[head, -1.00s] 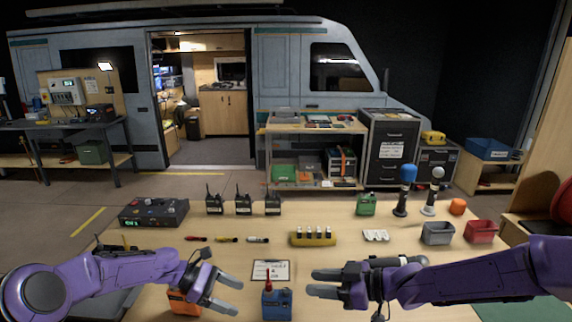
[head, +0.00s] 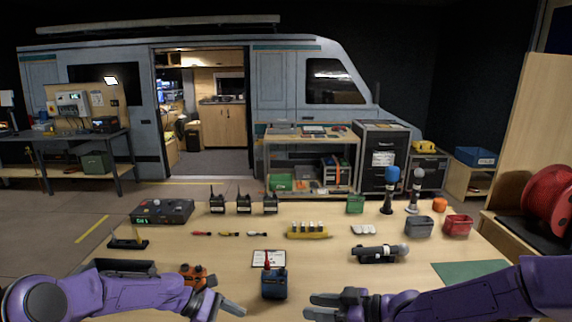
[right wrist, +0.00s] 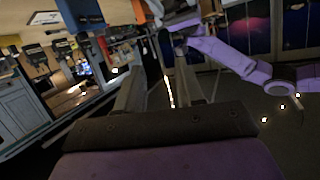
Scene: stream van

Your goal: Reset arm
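My right gripper (head: 308,306) is at the bottom middle of the head view, at the near side of the table, fingers pointing left. Its fingers stand apart in the right wrist view (right wrist: 160,85), with nothing held between them. My left gripper (head: 222,312) is at the bottom, left of the middle, pointing right. Its fingers look apart and empty, though its lower part is cut off by the frame.
The table (head: 210,250) bears an orange device (head: 196,274) close behind my left gripper and a dark microphone-like cylinder (head: 379,253) beyond my right arm. Radios (head: 244,204), a yellow rack (head: 308,231) and two bins (head: 419,227) stand farther back.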

